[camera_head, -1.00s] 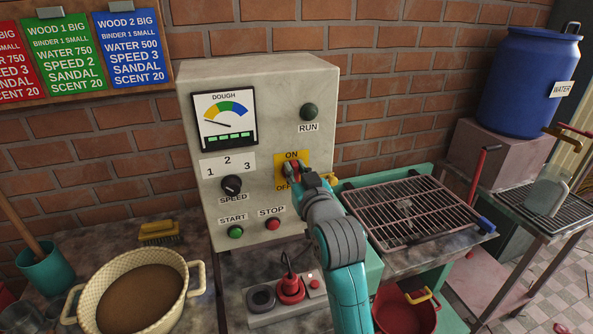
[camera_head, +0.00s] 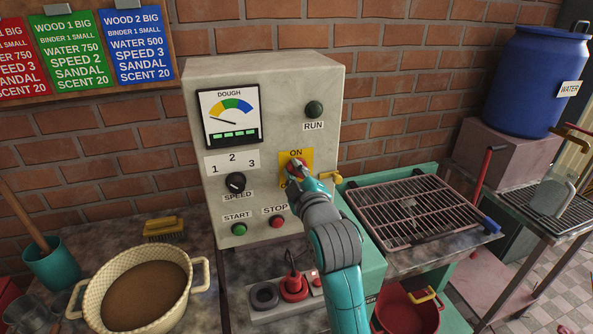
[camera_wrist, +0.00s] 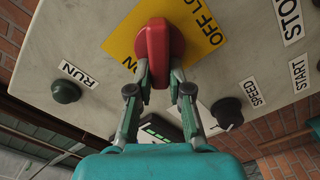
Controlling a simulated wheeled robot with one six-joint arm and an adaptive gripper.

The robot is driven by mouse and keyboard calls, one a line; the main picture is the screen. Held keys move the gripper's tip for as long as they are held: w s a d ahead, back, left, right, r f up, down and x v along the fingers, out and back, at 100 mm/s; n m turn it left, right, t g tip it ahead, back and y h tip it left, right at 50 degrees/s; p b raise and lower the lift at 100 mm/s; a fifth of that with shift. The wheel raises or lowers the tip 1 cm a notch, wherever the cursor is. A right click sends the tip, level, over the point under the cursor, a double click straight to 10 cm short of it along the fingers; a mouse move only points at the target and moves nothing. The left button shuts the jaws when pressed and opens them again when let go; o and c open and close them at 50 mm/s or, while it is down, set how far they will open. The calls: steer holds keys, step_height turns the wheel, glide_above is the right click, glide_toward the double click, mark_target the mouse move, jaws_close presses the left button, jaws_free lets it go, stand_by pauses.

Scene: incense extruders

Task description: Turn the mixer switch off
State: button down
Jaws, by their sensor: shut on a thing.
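The mixer switch is a red rotary knob (camera_wrist: 156,52) on a yellow plate (camera_head: 308,156) marked ON at the top. In the head view only a little red (camera_head: 296,166) shows under ON, and the OFF mark is mostly hidden behind my gripper (camera_head: 293,178). In the wrist view my gripper (camera_wrist: 160,86) has one fingertip on each side of the knob's near end and is shut on it. The wrist picture is turned, with ON at the left of the knob and OFF at the right. The grey mixer control box (camera_head: 265,75) carries the plate.
The green START button (camera_head: 239,229), red STOP button (camera_head: 277,222) and black speed dial (camera_head: 235,181) sit left of my gripper. The dark RUN lamp (camera_head: 314,109) is above. A metal rack (camera_head: 412,212) lies right, and a bowl (camera_head: 140,295) stands lower left.

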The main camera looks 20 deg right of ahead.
steer(key=shift+a+f+n, duration=0.1)
steer(key=shift+f+n, duration=0.1)
steer(key=shift+n, duration=1.05)
steer(key=shift+a+f+n, duration=0.1)
steer(key=shift+f+n, duration=0.1)
steer(key=shift+n, duration=1.1)
steer(key=shift+a+f+n, duration=0.1)
steer(key=shift+f+n, duration=0.1)
steer(key=shift+n, duration=1.05)
steer(key=c, duration=1.1)
jaws_free()
steer(key=s, duration=1.2)
